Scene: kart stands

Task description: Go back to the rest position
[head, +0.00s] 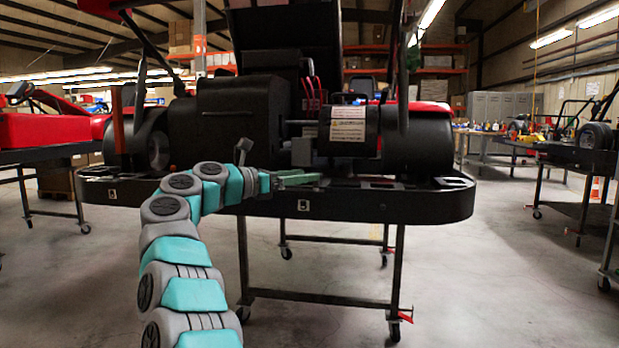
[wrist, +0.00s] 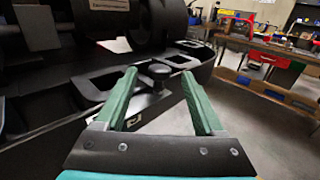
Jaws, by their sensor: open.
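My gripper (head: 312,178) reaches from the left to the front edge of the black kart bumper (head: 270,207) in the head view. In the wrist view my gripper (wrist: 160,80) has its two green fingers spread apart. A round black knob (wrist: 158,71) on the bumper lies beyond and between the fingertips in that view. Nothing is held between the fingers. I cannot tell from these frames whether the fingers touch the bumper.
The kart (head: 240,110) stands on a wheeled black stand (head: 320,297). Another kart (head: 45,130) on a stand is at left. At right are a workbench (head: 490,135) and a further stand (head: 575,155). The grey floor (head: 500,290) at front right is clear.

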